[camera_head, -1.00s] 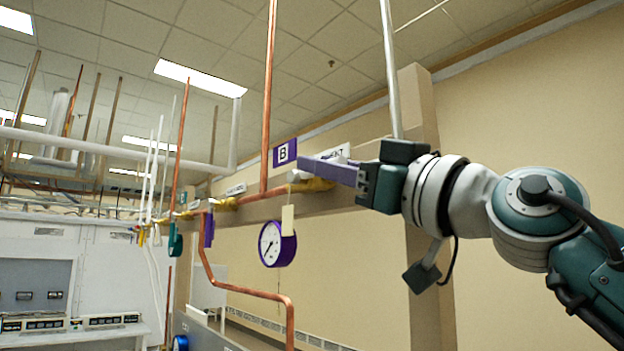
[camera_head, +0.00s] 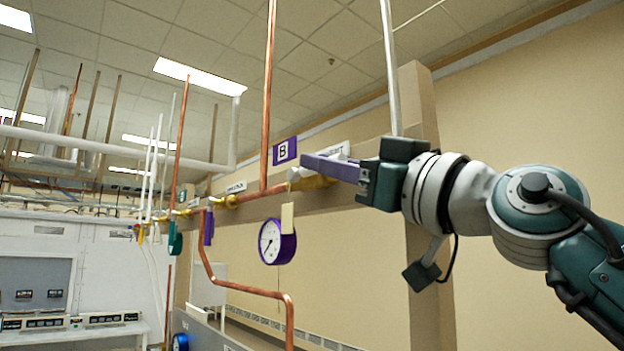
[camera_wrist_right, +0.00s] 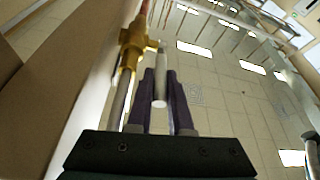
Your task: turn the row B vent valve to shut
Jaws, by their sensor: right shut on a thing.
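My right gripper (camera_head: 330,168), with purple fingers, reaches in from the right to the wall pipe under the purple B sign (camera_head: 285,151). It is shut on the pale lever handle (camera_wrist_right: 160,88) of the valve; in the right wrist view the handle lies between the two fingers (camera_wrist_right: 161,72). The brass valve body (camera_head: 316,184) sits on the pipe just below and behind the fingers; it also shows in the right wrist view (camera_wrist_right: 131,52). The fingers hide most of the handle in the head view. A white label beside the B sign is partly covered. My left gripper is out of view.
A purple-rimmed gauge (camera_head: 277,242) with a cream tag (camera_head: 288,217) hangs below the pipe. A vertical copper pipe (camera_head: 268,100) rises left of the gripper. A grey pipe (camera_head: 391,70) rises behind it. Open room lies below my right forearm.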

